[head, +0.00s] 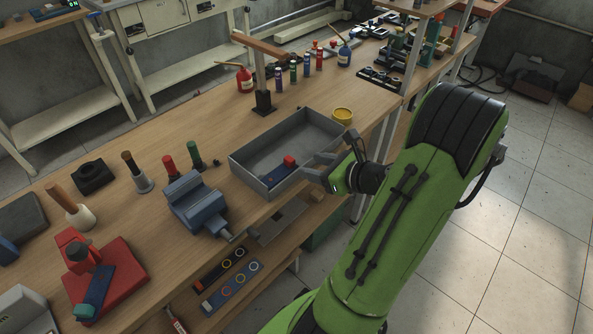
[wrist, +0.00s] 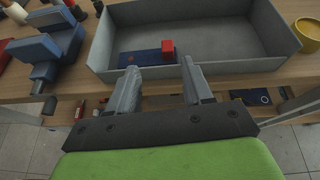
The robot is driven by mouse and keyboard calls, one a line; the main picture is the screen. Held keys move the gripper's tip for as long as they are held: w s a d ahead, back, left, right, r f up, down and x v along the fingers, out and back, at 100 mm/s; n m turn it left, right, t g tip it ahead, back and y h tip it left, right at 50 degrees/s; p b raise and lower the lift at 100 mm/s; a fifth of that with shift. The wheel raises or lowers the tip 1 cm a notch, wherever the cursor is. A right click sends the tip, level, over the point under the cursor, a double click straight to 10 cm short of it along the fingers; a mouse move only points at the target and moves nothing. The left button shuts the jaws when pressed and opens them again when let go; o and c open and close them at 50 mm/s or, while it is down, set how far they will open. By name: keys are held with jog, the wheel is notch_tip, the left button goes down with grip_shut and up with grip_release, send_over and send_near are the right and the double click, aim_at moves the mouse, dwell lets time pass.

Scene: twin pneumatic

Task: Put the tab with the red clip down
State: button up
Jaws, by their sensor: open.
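The dark blue tab (head: 272,177) with a red clip (head: 290,160) lies in the grey open tray (head: 247,188) on the workbench. In the wrist view the tab (wrist: 142,58) rests on the tray floor along the near wall, with the red clip (wrist: 167,47) at its right end. My gripper (head: 317,167) is open and empty at the near right side of the tray. In the wrist view its two fingers (wrist: 160,68) are spread apart near the tray's near wall, just short of the tab. Nothing is between them.
A blue vise (head: 197,204) stands left of the tray and a yellow cup (head: 343,115) stands at its far right corner. A post (head: 263,80) rises behind the tray. A red fixture (head: 108,275) is at the bench's left end. A lower shelf holds ringed strips (head: 232,284).

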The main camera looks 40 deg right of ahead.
jog(key=a+r+n+g, duration=0.1)
jog(key=a+n+g, duration=0.1)
jog(key=a+n, duration=0.4)
jog(key=w+a+r+n+g+y, duration=0.1)
jog(key=a+n+g, duration=0.1)
jog(key=a+n, duration=0.4)
jog(key=a+r+n+g+y, duration=0.1)
jog(key=a+n+g, duration=0.2)
jog(key=a+n, duration=0.4)
jog(key=shift+w, duration=0.4)
jog(key=s+a+r+n+h, duration=0.1)
jog(key=s+a+r+n, duration=0.2)
jog(key=s+n, duration=0.2)
jog(key=s+a+r+n+h, duration=0.2)
jog(key=s+n, duration=0.4)
jog(key=n, duration=0.4)
jog(key=shift+a+r+n+g, duration=0.3)
jog(key=shift+a+r, duration=0.4)
jog(key=shift+a, duration=0.1)
jog(key=shift+s, duration=0.1)
